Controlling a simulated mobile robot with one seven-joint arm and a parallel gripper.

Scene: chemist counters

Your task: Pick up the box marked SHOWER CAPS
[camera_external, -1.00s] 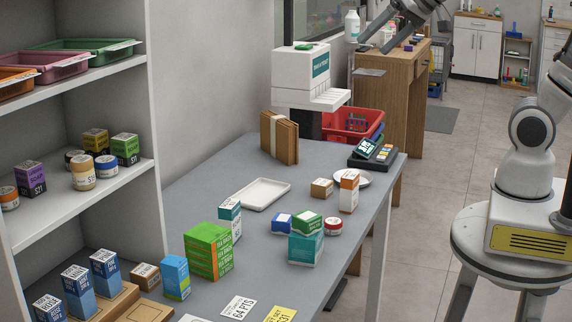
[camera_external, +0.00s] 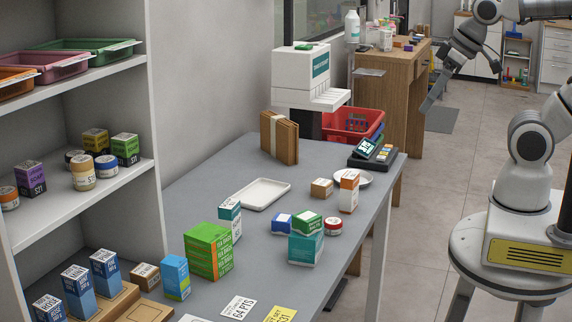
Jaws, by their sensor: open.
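My gripper (camera_external: 431,101) hangs in the air at the upper right, beyond the counter's far end and in front of the back wooden cabinet. It is open, and I see nothing in it. I cannot read SHOWER CAPS on any box.
The grey counter (camera_external: 256,160) also holds a white tray (camera_external: 262,194), a card terminal (camera_external: 372,153), a red-lidded jar (camera_external: 333,226) and a white dispenser (camera_external: 300,70). A red basket (camera_external: 345,124) is behind. Shelves (camera_external: 130,185) stand left.

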